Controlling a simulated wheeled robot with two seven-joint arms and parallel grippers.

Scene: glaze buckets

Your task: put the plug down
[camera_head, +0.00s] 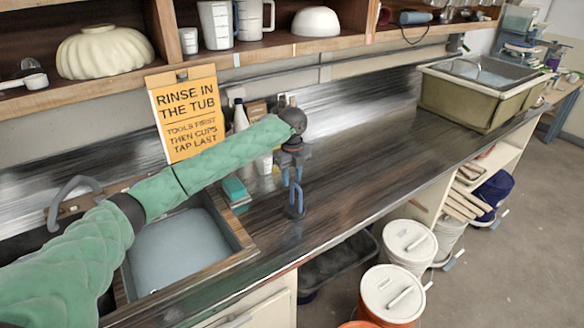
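My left arm in its green quilted sleeve reaches across the sink to the counter. My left gripper (293,180) points down over the dark streaked counter (350,182), right of the sink. Its fingers look closed on the upper part of a small plug (295,208) with a blue loop-like handle and a dark lower end. The plug is upright, at or just above the counter; I cannot tell whether it touches. The sink (180,250) at the left has a pale basin and a wooden rim. My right gripper is not in view.
A large olive tub (465,98) sits at the counter's far right. Lidded white buckets (408,243) stand below the front edge. The counter between plug and tub is clear.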

